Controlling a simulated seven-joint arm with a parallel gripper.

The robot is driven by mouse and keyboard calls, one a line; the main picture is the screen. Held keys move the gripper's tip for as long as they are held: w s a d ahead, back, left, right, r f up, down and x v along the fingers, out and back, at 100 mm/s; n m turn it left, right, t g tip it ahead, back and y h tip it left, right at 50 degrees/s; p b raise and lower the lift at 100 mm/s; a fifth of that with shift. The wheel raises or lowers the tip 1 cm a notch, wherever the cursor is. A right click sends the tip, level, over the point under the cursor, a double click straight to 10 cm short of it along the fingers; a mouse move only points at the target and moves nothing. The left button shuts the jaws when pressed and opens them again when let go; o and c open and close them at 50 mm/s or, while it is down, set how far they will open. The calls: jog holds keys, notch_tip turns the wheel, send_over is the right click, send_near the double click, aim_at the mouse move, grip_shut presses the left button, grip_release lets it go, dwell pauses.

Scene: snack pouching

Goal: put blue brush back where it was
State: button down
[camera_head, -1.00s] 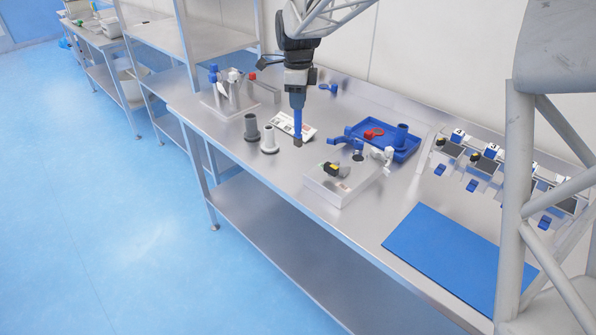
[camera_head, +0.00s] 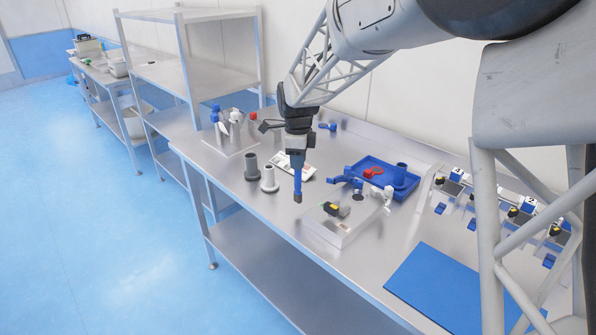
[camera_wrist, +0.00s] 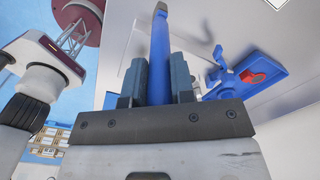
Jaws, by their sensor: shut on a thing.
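My gripper (camera_head: 297,164) is shut on the blue brush (camera_head: 298,183), which hangs upright with its brownish end down over the steel table (camera_head: 260,208). In the wrist view, the brush's blue handle (camera_wrist: 160,50) is between the two dark fingers of my gripper (camera_wrist: 158,80). A dark grey holder-like cylinder (camera_head: 251,166) and a lighter grey one (camera_head: 269,179) stand left of the brush. I cannot tell whether the brush end touches the table.
A white printed card (camera_head: 306,170) lies behind the brush. A metal box (camera_head: 336,228) with a black and yellow device stands to the right. A blue tray (camera_head: 405,187) holds a red item. A blue mat (camera_head: 445,290) lies front right. A tool rack (camera_head: 231,143) stands back left.

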aim_at(298, 191)
jog(key=shift+f, duration=2.05)
jog(key=c, duration=1)
grip_release()
notch_tip(298, 191, up, 12)
jog(key=shift+r, duration=0.2)
